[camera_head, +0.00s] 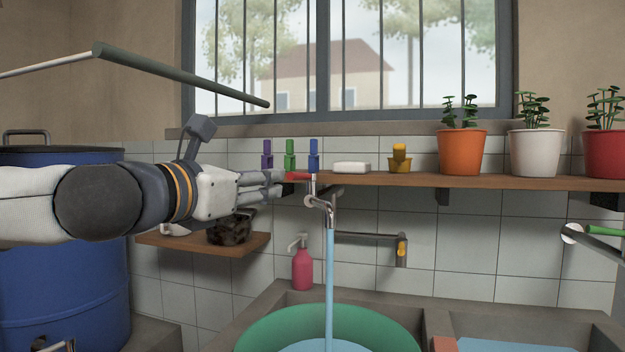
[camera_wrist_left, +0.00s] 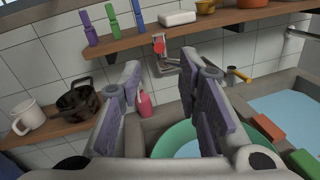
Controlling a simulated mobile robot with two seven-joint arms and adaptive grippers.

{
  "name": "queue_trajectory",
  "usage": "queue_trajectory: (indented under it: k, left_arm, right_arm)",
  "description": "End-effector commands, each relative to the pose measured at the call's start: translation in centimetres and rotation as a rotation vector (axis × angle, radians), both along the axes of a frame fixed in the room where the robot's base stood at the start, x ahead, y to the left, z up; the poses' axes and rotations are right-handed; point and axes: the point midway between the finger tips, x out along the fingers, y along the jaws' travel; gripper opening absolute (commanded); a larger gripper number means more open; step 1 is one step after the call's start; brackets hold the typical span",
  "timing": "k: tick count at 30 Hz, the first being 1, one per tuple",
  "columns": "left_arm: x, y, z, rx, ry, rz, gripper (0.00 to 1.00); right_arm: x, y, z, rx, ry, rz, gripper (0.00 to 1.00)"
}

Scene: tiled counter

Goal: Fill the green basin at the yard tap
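The green basin (camera_head: 375,325) sits in the sink under the tap (camera_head: 322,202), its lower part cut off by the frame. A blue stream of water (camera_head: 330,280) falls from the spout into it, and water (camera_head: 325,346) shows inside. The tap's red handle (camera_head: 300,176) points left. My left gripper (camera_head: 279,184) is beside the handle's left end; contact is unclear. In the left wrist view its fingers (camera_wrist_left: 170,78) are spread, with the red handle (camera_wrist_left: 159,44) beyond the gap and the basin (camera_wrist_left: 176,139) partly hidden behind the right finger. My right gripper is not in view.
A wooden shelf (camera_head: 400,179) behind the tap holds clothes pegs, white soap (camera_head: 352,167) and potted plants. A blue barrel (camera_head: 60,285) stands at left. A second tap (camera_head: 385,238) is on the tiled wall.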

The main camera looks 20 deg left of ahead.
Motion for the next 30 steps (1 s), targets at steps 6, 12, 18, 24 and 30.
queue_trajectory:
  k: [6,12,18,24,30]
  left_arm:
    - [5.4,-1.1,-0.5,0.008,0.008,0.005,0.31]
    - [9.5,-2.1,-0.2,0.006,0.004,0.004,0.31]
    - [11.2,-2.4,-0.2,0.006,0.003,0.004,0.31]
    - [11.2,-2.4,-0.2,0.006,0.003,0.005,0.31]
    - [11.2,-2.4,-0.2,0.006,0.003,0.005,0.00]
  right_arm:
    - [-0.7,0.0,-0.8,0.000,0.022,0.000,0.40]
    - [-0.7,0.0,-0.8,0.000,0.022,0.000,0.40]
    - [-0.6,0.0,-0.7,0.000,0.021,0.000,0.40]
    - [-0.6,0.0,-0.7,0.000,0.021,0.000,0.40]
    - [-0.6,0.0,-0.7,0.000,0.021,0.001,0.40]
